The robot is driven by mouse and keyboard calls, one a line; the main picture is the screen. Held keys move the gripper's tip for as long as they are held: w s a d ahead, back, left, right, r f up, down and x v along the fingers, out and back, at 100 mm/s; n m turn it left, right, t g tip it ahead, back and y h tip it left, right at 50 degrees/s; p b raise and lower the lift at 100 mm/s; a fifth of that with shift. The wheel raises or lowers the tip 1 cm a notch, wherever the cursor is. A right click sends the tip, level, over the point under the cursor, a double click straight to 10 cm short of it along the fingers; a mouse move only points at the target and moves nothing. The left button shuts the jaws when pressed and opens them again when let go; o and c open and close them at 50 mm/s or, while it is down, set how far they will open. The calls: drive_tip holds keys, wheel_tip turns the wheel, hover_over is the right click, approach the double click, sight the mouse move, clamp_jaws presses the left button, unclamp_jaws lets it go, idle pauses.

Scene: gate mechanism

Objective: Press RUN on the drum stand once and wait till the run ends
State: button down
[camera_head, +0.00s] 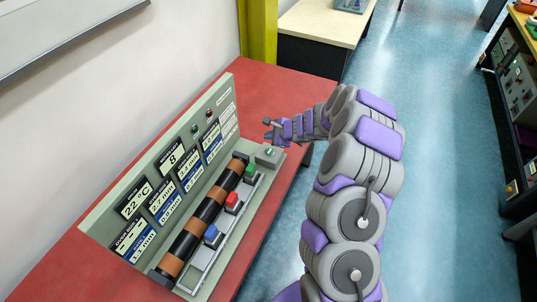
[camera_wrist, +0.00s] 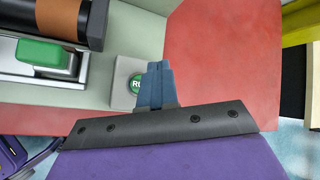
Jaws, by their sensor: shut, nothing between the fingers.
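The drum stand (camera_head: 105,222) is a pale green panel and base on the red bench, with a black drum with brown bands (camera_head: 185,243) along its front. The green RUN button (camera_head: 270,151) sits on a small grey box (camera_head: 263,161) at the stand's far end.
Green (camera_head: 250,168), red (camera_head: 233,201) and blue (camera_head: 212,235) blocks sit along a rail before the drum. Panel displays show readings including "8" and "22 °C". A yellow post (camera_head: 259,32) stands behind the bench. Red bench top (camera_head: 262,92) beyond the stand is clear.

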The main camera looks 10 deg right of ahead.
sight(271, 153)
drive_tip(key=f+b, duration=0.2)
drive_tip(key=f, duration=0.1)
drive_tip(key=f+b, duration=0.1)
drive_tip(key=f, duration=0.1)
drive_tip(key=shift+d+f+b, duration=0.25)
drive_tip(key=shift+d+b, duration=0.1)
drive_tip(key=shift+d, duration=0.05)
drive_tip(key=shift+f, duration=0.15)
drive_tip(key=shift+a, duration=0.2)
drive_tip(key=shift+d, duration=0.1)
drive_tip(key=shift+f, duration=0.1)
idle(1.1)
drive_tip(key=shift+f+b, duration=0.2)
drive_tip(key=shift+b, duration=0.2)
